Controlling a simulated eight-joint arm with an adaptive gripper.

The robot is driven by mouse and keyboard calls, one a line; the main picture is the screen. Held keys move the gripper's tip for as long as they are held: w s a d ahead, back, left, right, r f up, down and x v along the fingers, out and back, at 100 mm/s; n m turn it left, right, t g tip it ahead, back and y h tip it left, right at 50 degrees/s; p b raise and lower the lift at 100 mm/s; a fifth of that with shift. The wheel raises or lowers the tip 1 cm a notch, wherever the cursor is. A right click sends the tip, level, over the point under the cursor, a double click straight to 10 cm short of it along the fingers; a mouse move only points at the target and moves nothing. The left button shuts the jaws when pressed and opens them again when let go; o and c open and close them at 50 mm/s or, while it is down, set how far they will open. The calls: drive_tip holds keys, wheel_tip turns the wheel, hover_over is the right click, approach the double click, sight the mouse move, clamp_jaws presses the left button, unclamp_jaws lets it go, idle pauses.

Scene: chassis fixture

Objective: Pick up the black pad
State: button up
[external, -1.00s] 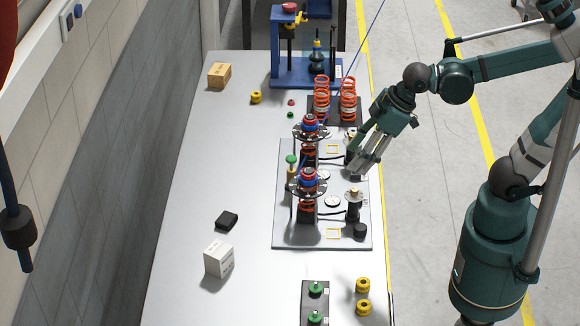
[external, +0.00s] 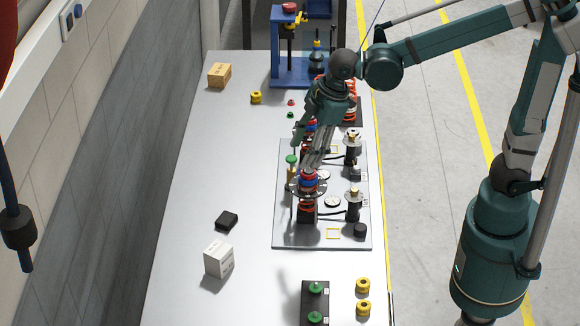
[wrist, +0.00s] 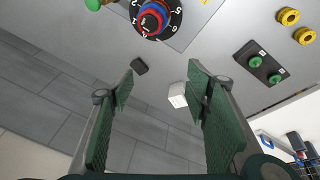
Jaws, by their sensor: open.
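The black pad (external: 227,221) lies flat on the left part of the grey table, just behind a white box. It also shows in the wrist view (wrist: 139,66), small and between my two fingers, some distance beyond them. My gripper (external: 316,160) is above the fixture plate, up and to the right of the pad, and well apart from it. In the wrist view my gripper (wrist: 160,85) is open with nothing between its fingers.
The white box (external: 218,260) stands close to the pad. The chassis fixture plate (external: 285,232) with spring assemblies lies to the right. A dark block with green knobs (external: 314,302) and yellow rings (external: 363,286) are at the front. The table left of the fixture is mostly clear.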

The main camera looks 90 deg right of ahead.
drive_tip(key=w+d+f+n+g+p, duration=0.15)
drive_tip(key=w+f+n, duration=0.4)
drive_tip(key=w, duration=0.85)
drive_tip(key=n+g+p, duration=0.2)
approach(226, 217)
drive_tip(key=shift+m, duration=0.25)
drive_tip(key=shift+w+f+g, duration=0.2)
drive_tip(key=shift+f+g, duration=0.05)
drive_tip(key=shift+f, duration=0.3)
drive_tip(key=shift+f, duration=1.25)
drive_tip(key=shift+s+a+f, duration=0.1)
drive_tip(key=shift+s+f, duration=0.05)
drive_tip(key=shift+f, duration=2.5)
